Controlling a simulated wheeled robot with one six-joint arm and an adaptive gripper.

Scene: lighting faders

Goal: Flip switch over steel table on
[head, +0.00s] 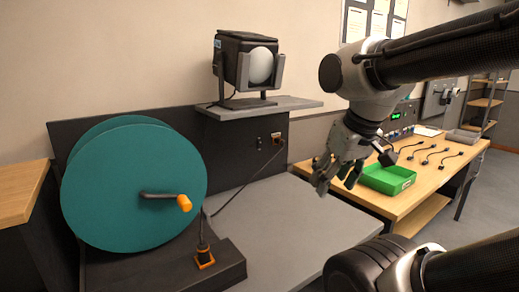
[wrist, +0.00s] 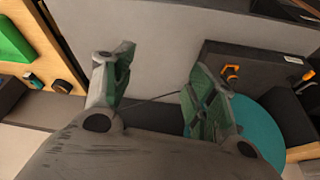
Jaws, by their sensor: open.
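The steel table (head: 300,225) is a flat grey top in the middle of the head view. Above its back edge is a dark panel (head: 235,150) with a small dark switch-like fitting (head: 259,141); its position is too small to read. My gripper (head: 336,182) is open and empty, pointing down above the right part of the table, to the right of and apart from the fitting. In the wrist view my gripper's fingers (wrist: 160,75) are spread over the grey tabletop (wrist: 155,35). The switch cannot be made out there.
A lamp (head: 248,65) stands on a shelf (head: 262,107) above the panel. A socket with a plug (head: 277,141) sits beside the fitting, its cable crossing leftward. A teal reel (head: 130,185) stands left. A wooden bench (head: 425,185) with a green tray (head: 388,179) is right.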

